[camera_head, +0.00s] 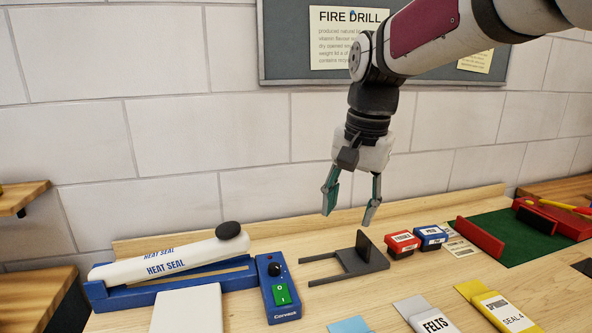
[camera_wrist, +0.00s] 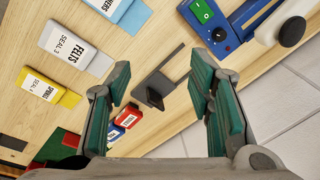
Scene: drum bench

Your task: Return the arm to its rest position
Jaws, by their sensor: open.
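My gripper (camera_head: 350,207) hangs from my arm above the wooden bench (camera_head: 250,327), pointing down, in the head view. Its green-padded fingers are apart with nothing between them. It is above and behind a dark grey forked stand (camera_head: 352,262) with an upright plate. In the wrist view, the open fingers of my gripper (camera_wrist: 165,100) frame the same dark stand (camera_wrist: 160,85) on the bench below. The gripper touches nothing that I can see.
A blue and white heat sealer (camera_head: 170,265) stands at the left with a control box (camera_head: 278,290). Red and blue small boxes (camera_head: 402,244) (camera_head: 431,237) sit right of the stand. Labelled packets (camera_head: 428,318) (camera_head: 497,307) lie in front. A green mat (camera_head: 520,240) is at the right; a wall (camera_head: 200,130) stands behind.

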